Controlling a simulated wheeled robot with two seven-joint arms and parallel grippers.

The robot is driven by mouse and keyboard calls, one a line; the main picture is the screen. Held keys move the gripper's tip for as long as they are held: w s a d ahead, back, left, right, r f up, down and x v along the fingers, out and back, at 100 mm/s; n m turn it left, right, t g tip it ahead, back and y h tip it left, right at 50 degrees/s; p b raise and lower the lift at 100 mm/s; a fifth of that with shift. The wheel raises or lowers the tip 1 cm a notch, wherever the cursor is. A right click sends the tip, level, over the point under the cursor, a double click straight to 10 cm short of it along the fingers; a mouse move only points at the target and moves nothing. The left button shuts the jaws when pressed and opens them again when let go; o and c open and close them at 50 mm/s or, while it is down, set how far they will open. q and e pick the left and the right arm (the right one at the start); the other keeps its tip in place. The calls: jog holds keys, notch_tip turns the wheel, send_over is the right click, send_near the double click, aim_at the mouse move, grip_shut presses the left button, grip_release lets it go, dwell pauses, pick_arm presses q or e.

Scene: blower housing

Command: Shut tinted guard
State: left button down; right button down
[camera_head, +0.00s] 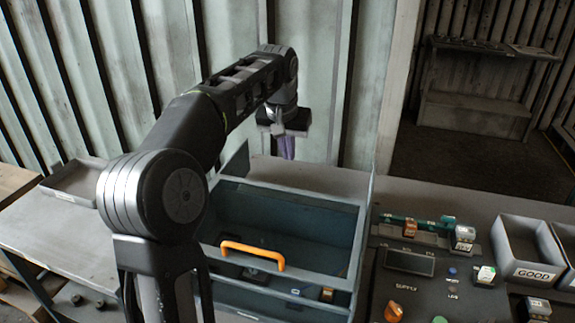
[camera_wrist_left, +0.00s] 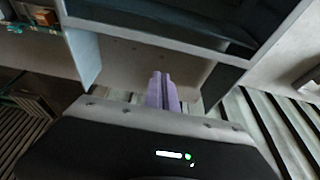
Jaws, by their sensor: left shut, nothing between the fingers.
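The tinted guard (camera_head: 290,220) is a dark teal see-through panel in the grey-blue housing at the centre of the head view. An orange handle (camera_head: 253,253) is on its near side. I cannot tell for certain how far the guard is open. My left gripper (camera_head: 287,148) has purple fingers and hangs behind the far edge of the housing, apart from the handle. In the left wrist view its fingers (camera_wrist_left: 162,90) are together and empty, pointing toward the housing, whose dark panel (camera_wrist_left: 185,18) fills the top. My right gripper is not in view.
A control panel with an orange knob (camera_head: 393,312) and small blocks is right of the housing. A shallow tray (camera_head: 75,183) is at the left. A corrugated wall (camera_head: 310,60) rises behind the gripper.

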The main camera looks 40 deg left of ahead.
pick_arm(q)
notch_tip(320, 180, down, 9)
jog(key=p, duration=0.1)
jog(key=shift+s+d+p, duration=0.2)
jog(key=shift+s+p, duration=0.15)
jog(key=shift+s, duration=0.05)
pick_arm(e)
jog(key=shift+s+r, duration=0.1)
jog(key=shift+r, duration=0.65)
pick_arm(q)
jog(key=shift+s, duration=0.15)
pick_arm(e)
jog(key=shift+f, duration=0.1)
